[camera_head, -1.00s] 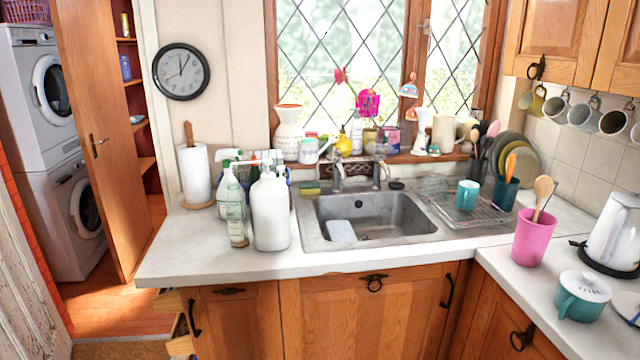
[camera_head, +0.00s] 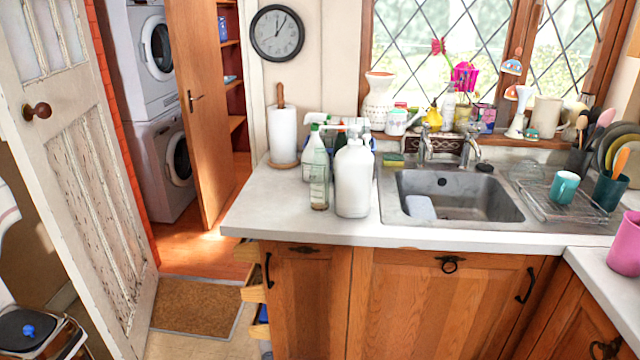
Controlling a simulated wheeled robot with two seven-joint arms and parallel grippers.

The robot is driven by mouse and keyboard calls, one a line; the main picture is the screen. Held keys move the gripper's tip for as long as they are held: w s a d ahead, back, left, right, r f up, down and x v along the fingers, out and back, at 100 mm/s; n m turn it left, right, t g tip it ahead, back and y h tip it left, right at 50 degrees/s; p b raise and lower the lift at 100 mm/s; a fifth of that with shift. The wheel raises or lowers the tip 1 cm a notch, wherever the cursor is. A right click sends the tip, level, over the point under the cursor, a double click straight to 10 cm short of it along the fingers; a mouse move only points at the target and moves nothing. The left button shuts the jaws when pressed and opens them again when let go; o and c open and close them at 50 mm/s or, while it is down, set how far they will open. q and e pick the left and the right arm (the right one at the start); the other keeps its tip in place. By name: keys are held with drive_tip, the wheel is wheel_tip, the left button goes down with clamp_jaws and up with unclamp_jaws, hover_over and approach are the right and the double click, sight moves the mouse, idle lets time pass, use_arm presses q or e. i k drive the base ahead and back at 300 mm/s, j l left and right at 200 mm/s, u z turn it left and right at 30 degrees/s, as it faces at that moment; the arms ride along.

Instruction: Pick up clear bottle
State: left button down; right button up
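A clear bottle (camera_head: 319,187) with a pale label stands upright on the light countertop (camera_head: 262,212), left of the sink. A large white pump bottle (camera_head: 353,182) stands close to its right. A clear bottle with a greenish-white spray head (camera_head: 314,148) stands just behind it, partly hidden by it. Neither of my grippers is in view.
A paper towel roll (camera_head: 283,135) stands at the back left of the counter. The steel sink (camera_head: 462,201) is to the right. The counter's front left is clear. A worn white door (camera_head: 90,165) stands open at left, near a brown doormat (camera_head: 195,304).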

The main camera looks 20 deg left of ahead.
sight(319, 169)
drive_tip(key=i+u, duration=0.2)
drive_tip(key=u, duration=0.75)
drive_tip(key=i+l+u, duration=0.7)
drive_tip(key=l, duration=0.15)
drive_tip(key=i+l, duration=0.2)
drive_tip(key=l, duration=0.15)
drive_tip(key=i+l, duration=0.2)
drive_tip(key=l, duration=0.1)
